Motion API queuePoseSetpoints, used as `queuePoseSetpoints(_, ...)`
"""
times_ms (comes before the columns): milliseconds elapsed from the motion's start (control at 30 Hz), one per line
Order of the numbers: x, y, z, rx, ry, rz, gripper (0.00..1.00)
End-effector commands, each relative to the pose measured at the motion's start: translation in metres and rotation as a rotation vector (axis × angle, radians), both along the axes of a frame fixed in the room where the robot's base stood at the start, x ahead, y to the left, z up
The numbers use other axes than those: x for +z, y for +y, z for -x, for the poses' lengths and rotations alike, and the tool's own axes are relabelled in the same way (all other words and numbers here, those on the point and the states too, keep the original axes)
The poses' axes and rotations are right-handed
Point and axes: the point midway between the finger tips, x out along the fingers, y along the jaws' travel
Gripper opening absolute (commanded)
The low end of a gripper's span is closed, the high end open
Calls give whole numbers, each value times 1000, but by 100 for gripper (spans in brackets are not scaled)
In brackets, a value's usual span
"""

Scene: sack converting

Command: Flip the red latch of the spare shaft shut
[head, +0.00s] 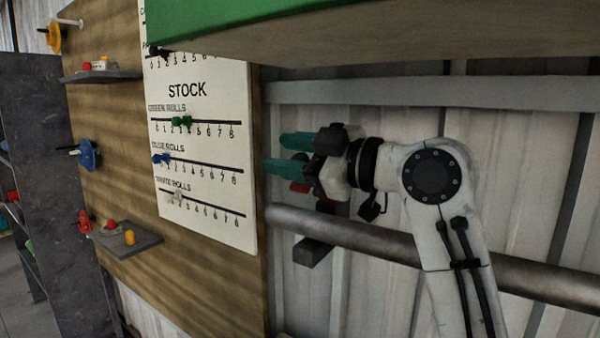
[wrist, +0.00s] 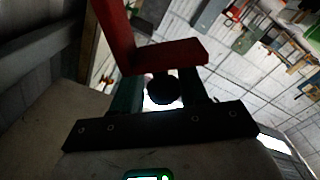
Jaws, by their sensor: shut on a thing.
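The red latch (wrist: 165,55) is a bent red bar that fills the upper middle of the wrist view. A dark round knob (wrist: 163,88) shows at its near edge. My gripper (wrist: 162,92) has its teal fingers on either side of this knob and is shut on it. In the head view my gripper (head: 276,153) is above the grey spare shaft (head: 400,242), and a small red part of the latch (head: 300,187) shows under the fingers. The fingers hide most of the latch there, so its exact angle is hard to tell.
A dark bracket (head: 314,250) sits at the shaft below my gripper. A white stock board (head: 203,140) on a wooden panel (head: 120,170) stands to the left. A green-edged overhang (head: 400,35) is above my arm. Small shelves (head: 127,240) stick out from the panel.

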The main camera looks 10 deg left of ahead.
Motion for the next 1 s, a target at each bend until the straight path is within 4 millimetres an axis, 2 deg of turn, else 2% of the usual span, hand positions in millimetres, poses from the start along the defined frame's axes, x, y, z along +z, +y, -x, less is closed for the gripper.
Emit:
queuePoseSetpoints(33,-15,1,4,-1,-48,17,0)
queuePoseSetpoints(300,-43,7,22,-4,-536,195,0)
queuePoseSetpoints(433,-57,9,28,-4,-643,234,0)
queuePoseSetpoints(567,-71,10,32,-5,-872,319,0)
queuePoseSetpoints(700,-84,11,35,-7,-986,358,0)
queuePoseSetpoints(900,-98,11,35,-9,-1223,445,0)
queuePoseSetpoints(1000,-102,10,34,-10,-1270,463,0)
